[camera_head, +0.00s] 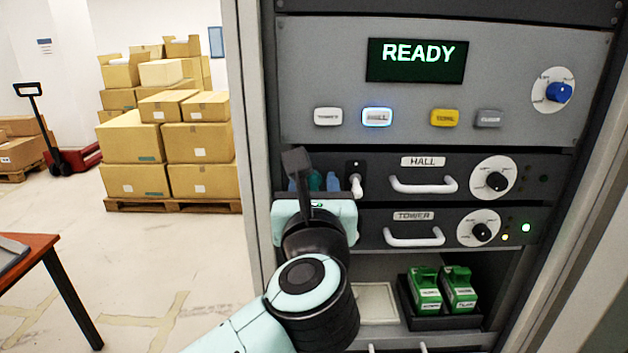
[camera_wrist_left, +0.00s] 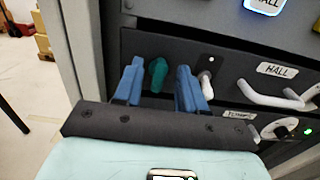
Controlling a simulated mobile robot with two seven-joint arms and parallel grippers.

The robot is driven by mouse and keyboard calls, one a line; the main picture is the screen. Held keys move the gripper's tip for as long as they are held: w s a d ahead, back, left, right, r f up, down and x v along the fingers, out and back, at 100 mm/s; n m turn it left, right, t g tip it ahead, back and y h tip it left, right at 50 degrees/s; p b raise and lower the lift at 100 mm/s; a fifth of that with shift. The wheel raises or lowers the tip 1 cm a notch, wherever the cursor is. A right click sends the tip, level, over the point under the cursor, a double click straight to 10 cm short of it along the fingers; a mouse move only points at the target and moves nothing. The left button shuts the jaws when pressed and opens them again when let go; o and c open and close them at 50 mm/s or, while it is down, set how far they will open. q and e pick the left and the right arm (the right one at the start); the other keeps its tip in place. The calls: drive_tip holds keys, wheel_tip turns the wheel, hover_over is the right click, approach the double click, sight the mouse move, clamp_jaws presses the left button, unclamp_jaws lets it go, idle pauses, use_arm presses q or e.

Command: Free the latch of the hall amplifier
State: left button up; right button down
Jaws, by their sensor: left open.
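The hall amplifier (camera_head: 444,172) is a dark rack unit with a HALL label, a white handle (camera_head: 423,186) and a dial (camera_head: 493,181). Near its left end is a teal knob (camera_wrist_left: 158,75), which the head view shows only partly. To its right, a short white lever (camera_head: 356,186) hangs down from a dark plate; it also shows in the left wrist view (camera_wrist_left: 206,86), just right of the right finger. My left gripper (camera_head: 314,182) is open at the hall front, its blue fingers either side of the teal knob; contact cannot be told. My right gripper is not in view.
The tower amplifier (camera_head: 449,231) sits directly below, its left part hidden by my left wrist. Above is a panel with a READY display (camera_head: 417,60), a lit HALL button (camera_head: 377,117) and a blue knob (camera_head: 558,93). Green units (camera_head: 425,291) stand on the lower shelf.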

use_arm(q)
drive_tip(key=shift+w, duration=0.25)
clamp_jaws()
